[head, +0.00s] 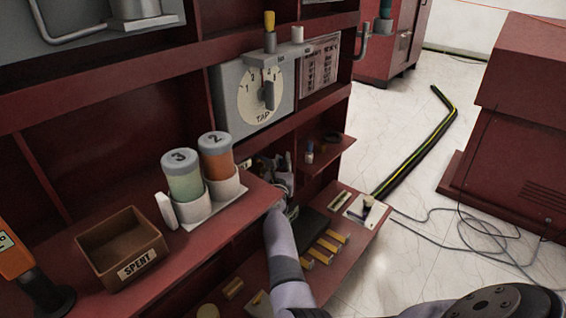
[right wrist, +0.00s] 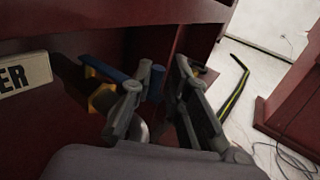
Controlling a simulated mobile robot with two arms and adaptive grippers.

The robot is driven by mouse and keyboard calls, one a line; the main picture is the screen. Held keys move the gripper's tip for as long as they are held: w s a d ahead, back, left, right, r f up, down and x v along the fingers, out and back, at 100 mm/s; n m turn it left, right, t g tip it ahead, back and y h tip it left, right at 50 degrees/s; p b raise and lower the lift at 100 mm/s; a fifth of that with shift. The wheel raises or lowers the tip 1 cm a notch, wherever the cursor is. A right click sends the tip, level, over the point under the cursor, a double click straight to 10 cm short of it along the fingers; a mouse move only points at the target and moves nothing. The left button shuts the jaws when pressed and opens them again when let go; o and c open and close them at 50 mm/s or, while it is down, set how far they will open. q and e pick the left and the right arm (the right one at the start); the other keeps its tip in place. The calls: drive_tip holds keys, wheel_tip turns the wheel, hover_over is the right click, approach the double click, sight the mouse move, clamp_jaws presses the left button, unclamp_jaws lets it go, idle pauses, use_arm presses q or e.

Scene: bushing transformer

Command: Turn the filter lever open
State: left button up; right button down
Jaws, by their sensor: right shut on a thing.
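In the right wrist view a blue lever (right wrist: 104,69) sits on a brass-coloured valve body (right wrist: 103,98) against the red cabinet. A blue end of it shows at the fingers of my right gripper (right wrist: 166,88). My right gripper is shut on the lever, though the exact contact is partly hidden by the fingers. In the head view my right gripper (head: 280,176) reaches into the bay below the shelf, and the lever cannot be made out there. My left gripper is not in view.
A white label ending in "ER" (right wrist: 24,75) is left of the valve. Canisters 3 (head: 183,180) and 2 (head: 216,158) and a SPENT box (head: 122,245) stand on the shelf above. A TAP dial (head: 265,92) is behind. Cables (head: 485,235) lie on the floor at right.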

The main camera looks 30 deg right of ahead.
drive_tip(key=shift+w+a+r+y, duration=0.2)
drive_tip(key=shift+w+a+y, duration=0.15)
drive_tip(key=shift+a, duration=0.25)
drive_tip(key=c, duration=2)
unclamp_jaws()
drive_tip(key=o, duration=0.3)
drive_tip(key=shift+w+a+f, duration=0.1)
drive_tip(key=shift+w+a, duration=0.05)
drive_tip(key=shift+w, duration=0.05)
drive_tip(key=shift+s+d+f, duration=0.1)
drive_tip(key=shift+s+d, duration=0.15)
drive_tip(key=shift+d, duration=0.1)
drive_tip(key=shift+s, duration=0.1)
